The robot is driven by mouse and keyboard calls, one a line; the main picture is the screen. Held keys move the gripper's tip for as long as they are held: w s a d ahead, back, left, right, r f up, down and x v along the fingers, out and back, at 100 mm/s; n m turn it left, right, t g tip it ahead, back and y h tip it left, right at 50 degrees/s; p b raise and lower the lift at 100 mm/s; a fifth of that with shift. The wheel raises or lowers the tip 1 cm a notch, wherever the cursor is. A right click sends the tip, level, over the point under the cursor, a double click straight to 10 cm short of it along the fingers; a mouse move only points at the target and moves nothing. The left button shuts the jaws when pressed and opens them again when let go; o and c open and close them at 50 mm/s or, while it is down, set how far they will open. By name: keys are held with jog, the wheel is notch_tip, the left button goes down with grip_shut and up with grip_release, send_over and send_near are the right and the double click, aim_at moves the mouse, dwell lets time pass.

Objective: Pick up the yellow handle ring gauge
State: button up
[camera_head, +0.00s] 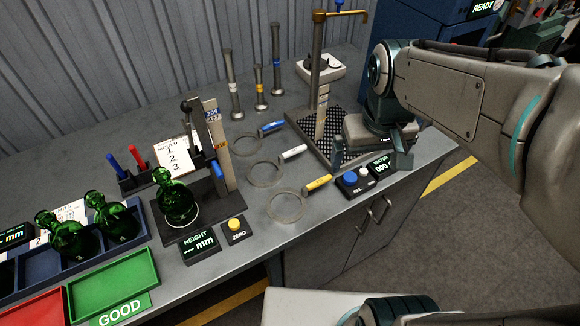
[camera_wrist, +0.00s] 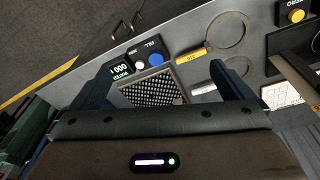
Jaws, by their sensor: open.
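The yellow handle ring gauge (camera_head: 318,183) lies flat on the grey bench, its thin metal ring to the left of the handle. It is the nearest of three ring gauges in the head view. In the wrist view its yellow handle (camera_wrist: 192,55) and ring (camera_wrist: 230,32) lie beyond my fingers, near the top. My gripper (camera_head: 372,160) is open and empty, above the perforated plate and to the right of the gauge. In the wrist view its two dark fingers (camera_wrist: 165,88) are spread apart, and neither touches the gauge.
A white handle ring gauge (camera_head: 292,152) and a blue handle one (camera_head: 271,128) lie behind it. The fill button box (camera_head: 352,183) and water display (camera_head: 381,165) sit close on its right. A brass-topped post (camera_head: 318,70) stands behind. The height gauge holds a green bottle (camera_head: 176,200) at left.

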jog(key=w+a+f+n+g, duration=0.3)
jog(key=w+a+n, duration=0.1)
jog(key=w+a, duration=0.5)
send_over(317, 182)
jog(key=a, duration=0.1)
notch_tip(317, 182, down, 9)
jog(key=f+p, duration=0.1)
jog(key=f, duration=0.1)
jog(key=d+f+p, duration=0.1)
jog(key=shift+w+f+h, duration=0.1)
jog(key=shift+f+h, duration=0.25)
jog(key=shift+h, duration=0.05)
jog(key=shift+f, duration=0.6)
jog(key=c, duration=1.1)
